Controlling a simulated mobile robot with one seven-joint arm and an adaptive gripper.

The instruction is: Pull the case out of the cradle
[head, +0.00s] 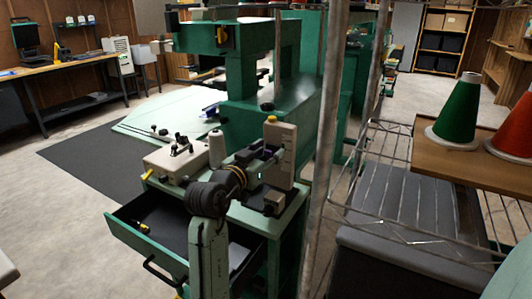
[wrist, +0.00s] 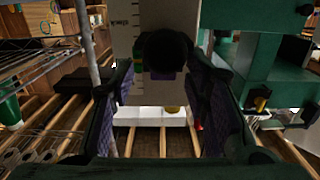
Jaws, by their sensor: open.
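In the wrist view my gripper (wrist: 160,78) is open, with one dark, purple-padded finger on each side. A round black piece (wrist: 167,52) sits between the fingers, in front of an upright pale panel (wrist: 126,35) with dark lettering and scale marks. It may be the case in its cradle, but I cannot tell them apart. I see no finger clearly touching it.
An open drawer (head: 160,236) with a small yellow-ended item (head: 142,227) juts out below the bench. A white device (head: 176,158) and a pale cone (head: 216,148) stand left of my arm. A wire rack (head: 385,225) and thread cones (head: 459,110) stand close on the right.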

